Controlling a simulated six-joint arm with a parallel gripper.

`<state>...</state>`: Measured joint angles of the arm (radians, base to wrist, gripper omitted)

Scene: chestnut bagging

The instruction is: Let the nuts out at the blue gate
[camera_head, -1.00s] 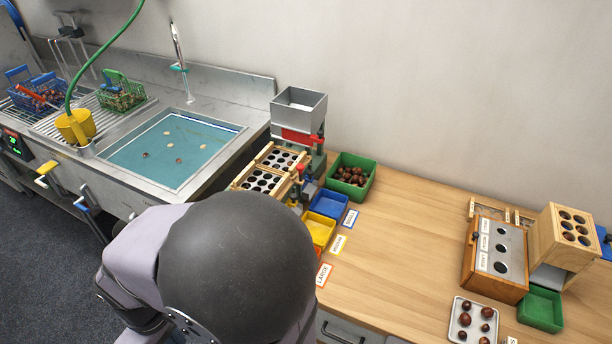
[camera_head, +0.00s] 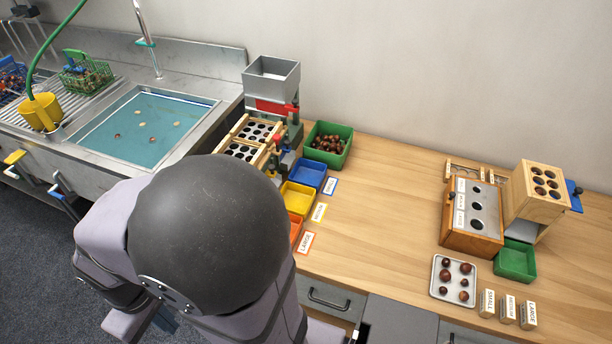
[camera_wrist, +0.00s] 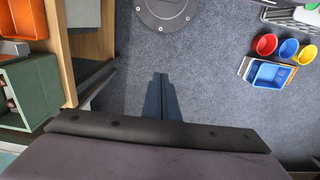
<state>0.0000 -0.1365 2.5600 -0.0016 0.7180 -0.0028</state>
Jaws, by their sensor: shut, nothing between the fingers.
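A wooden box (camera_head: 528,200) with several dark holes in its top stands at the right of the bench in the head view. A blue piece (camera_head: 575,197) sticks out at its right side; it looks like the blue gate. A green tray (camera_head: 516,262) lies in front of and below the box. No nuts show in this tray. My gripper (camera_wrist: 160,78) is shut and empty in the wrist view, over the grey floor and away from the box.
A slotted sorter (camera_head: 472,218) and a metal tray (camera_head: 436,288) of chestnuts lie left of the green tray. Label blocks (camera_head: 507,309) stand at the front edge. A hopper (camera_head: 272,82), bins and a green bin of chestnuts (camera_head: 329,146) stand left. The middle bench is clear.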

